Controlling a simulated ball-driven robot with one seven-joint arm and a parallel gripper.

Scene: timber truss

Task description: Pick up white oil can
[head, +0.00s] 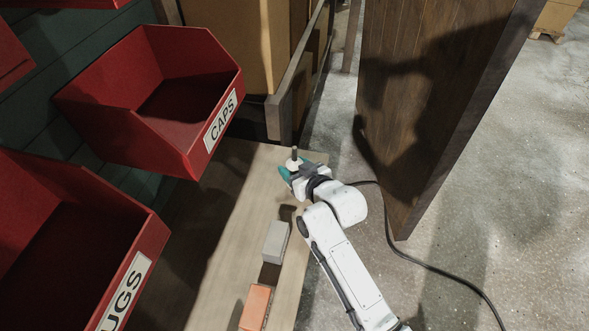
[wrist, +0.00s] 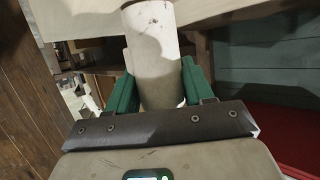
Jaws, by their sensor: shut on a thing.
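The white oil can (wrist: 153,50) stands between the green fingers of my gripper (wrist: 160,88) in the wrist view. The fingers are shut on it, one on each side. In the head view, the can (head: 293,163) shows only as a small white part with a dark tip above my gripper (head: 290,174), at the far end of the wooden bench. The rest of it is hidden by my gripper there. I cannot tell whether its base touches the bench.
A grey block (head: 275,242) and an orange block (head: 256,307) sit on the bench (head: 236,222) nearer me. Red bins, one labelled CAPS (head: 190,140), hang at left. A dark wooden panel (head: 420,100) stands at right, with a black cable (head: 430,262) on the floor.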

